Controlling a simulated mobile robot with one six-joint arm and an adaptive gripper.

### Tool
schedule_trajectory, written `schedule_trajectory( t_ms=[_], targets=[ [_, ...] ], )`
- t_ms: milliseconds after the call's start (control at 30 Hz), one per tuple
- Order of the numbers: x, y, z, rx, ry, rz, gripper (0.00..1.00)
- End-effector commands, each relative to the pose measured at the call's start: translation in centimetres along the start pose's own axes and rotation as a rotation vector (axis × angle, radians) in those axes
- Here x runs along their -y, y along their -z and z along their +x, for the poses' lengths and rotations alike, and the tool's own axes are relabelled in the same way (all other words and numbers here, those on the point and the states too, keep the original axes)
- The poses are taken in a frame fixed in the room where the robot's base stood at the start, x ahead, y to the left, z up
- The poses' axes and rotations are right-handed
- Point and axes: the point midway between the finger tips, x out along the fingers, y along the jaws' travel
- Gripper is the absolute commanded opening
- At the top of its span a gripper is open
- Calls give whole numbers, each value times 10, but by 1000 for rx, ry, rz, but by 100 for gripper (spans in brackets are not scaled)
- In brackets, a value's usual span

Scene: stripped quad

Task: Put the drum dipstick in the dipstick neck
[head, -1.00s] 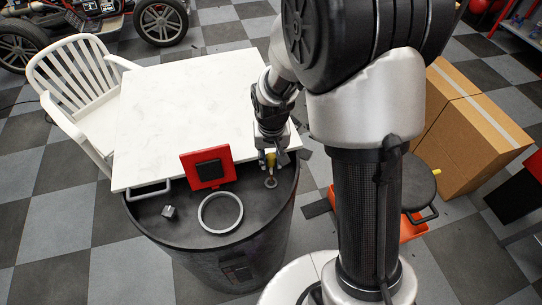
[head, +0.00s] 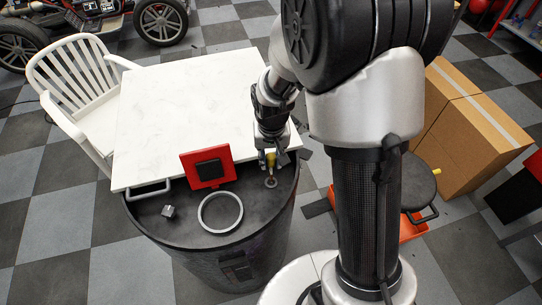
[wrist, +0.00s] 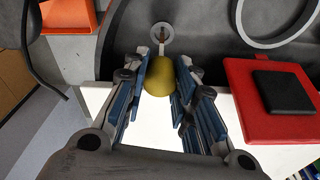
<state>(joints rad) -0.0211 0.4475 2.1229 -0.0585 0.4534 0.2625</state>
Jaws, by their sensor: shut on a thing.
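My gripper (wrist: 160,82) is shut on the yellow handle of the drum dipstick (wrist: 159,75), with one blue-padded finger on each side. In the head view the dipstick (head: 271,161) shows as a small yellow piece under my gripper (head: 270,158), close above the drum top. The dipstick neck (wrist: 162,33) is a small pale ring on the dark drum top. It also shows in the head view (head: 270,182), just in front of the handle. A thin brownish piece shows at the ring. I cannot tell whether the dipstick's tip is inside it.
The dark drum (head: 240,238) bears a red square with a black block (head: 208,170), a grey ring (head: 220,212) and a small grey cube (head: 168,211). A white table (head: 180,100) adjoins behind. Cardboard boxes (head: 480,140) stand right.

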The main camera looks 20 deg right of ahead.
Motion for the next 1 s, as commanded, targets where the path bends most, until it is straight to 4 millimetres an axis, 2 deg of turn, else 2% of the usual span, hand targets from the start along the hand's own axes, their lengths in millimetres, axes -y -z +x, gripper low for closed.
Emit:
schedule_trajectory(
  t_ms=[1000],
  targets=[
    [0, -3, 27, 0, 0, 0, 5]
  ],
)
